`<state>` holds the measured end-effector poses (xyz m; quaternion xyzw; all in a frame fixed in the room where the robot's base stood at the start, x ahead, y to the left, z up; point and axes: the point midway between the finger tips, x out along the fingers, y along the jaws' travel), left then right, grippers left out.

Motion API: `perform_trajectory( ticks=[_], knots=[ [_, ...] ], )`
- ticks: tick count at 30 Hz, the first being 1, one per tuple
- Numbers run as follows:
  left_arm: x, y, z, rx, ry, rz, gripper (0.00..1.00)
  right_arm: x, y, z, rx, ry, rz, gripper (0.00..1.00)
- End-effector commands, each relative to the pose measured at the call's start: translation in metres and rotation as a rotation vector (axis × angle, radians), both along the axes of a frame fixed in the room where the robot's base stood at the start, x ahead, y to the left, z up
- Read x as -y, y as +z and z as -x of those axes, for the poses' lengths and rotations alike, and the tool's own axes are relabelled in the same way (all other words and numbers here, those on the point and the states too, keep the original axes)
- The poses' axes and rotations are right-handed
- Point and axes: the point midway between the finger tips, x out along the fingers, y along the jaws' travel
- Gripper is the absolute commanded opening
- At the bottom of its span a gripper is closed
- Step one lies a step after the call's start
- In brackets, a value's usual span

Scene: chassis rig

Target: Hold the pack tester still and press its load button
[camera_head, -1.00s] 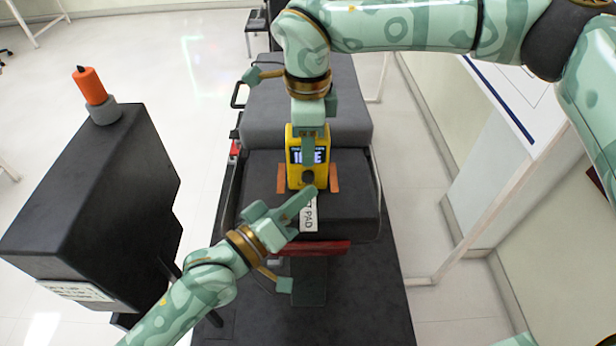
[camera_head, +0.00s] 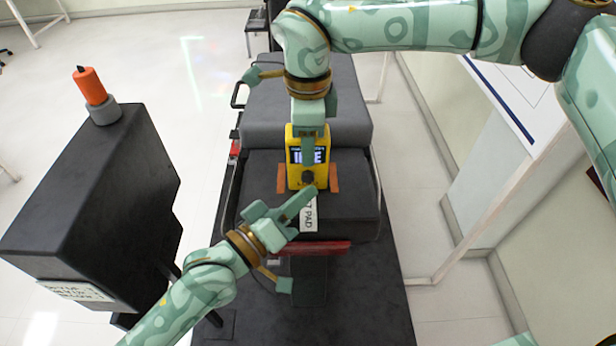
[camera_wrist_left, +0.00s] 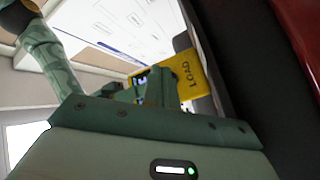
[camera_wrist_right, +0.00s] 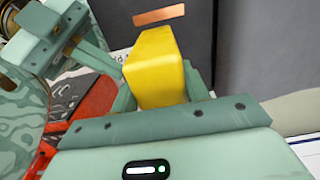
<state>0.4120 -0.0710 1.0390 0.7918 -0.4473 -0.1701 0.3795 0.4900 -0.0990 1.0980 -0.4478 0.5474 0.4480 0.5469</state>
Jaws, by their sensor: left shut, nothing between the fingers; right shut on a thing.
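The yellow pack tester (camera_head: 293,178) stands on the dark padded rig, between two copper-coloured strips. Its lit screen (camera_head: 297,156) is partly covered by a right-gripper finger. Its dark round button (camera_head: 308,178) faces the front; the word LOAD shows beside it on the yellow face (camera_wrist_left: 188,75) in the left wrist view. My right gripper (camera_head: 308,148) comes from above and is shut on the tester, whose yellow body (camera_wrist_right: 158,65) sits between its fingers in the right wrist view. My left gripper (camera_head: 308,193) is shut and empty, its tip just in front of the button. I cannot tell whether they touch.
A white label reading PAD (camera_head: 309,217) lies in front of the tester. A red bar (camera_head: 325,247) crosses the rig's front edge. A white panel (camera_head: 490,180) stands at right.

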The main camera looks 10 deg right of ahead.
Motion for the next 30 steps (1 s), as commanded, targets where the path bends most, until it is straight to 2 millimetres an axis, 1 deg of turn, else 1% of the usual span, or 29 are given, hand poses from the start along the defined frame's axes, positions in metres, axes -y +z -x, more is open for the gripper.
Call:
perform_trajectory(
  ticks=[5, 14, 30],
  knots=[
    [0.000, 0.000, 0.000, 0.000, 0.000, 0.000, 0.00, 0.000, 0.000, 0.000, 0.000, 0.000, 0.000, 0.15],
    [0.002, 0.001, -0.008, 0.000, 0.000, 0.000, 0.00, 0.000, 0.000, 0.000, 0.000, 0.000, -0.001, 0.15],
    [0.002, 0.002, -0.012, 0.004, 0.003, 0.000, 0.00, 0.000, 0.000, 0.000, 0.001, 0.000, -0.001, 0.15]
  ],
)
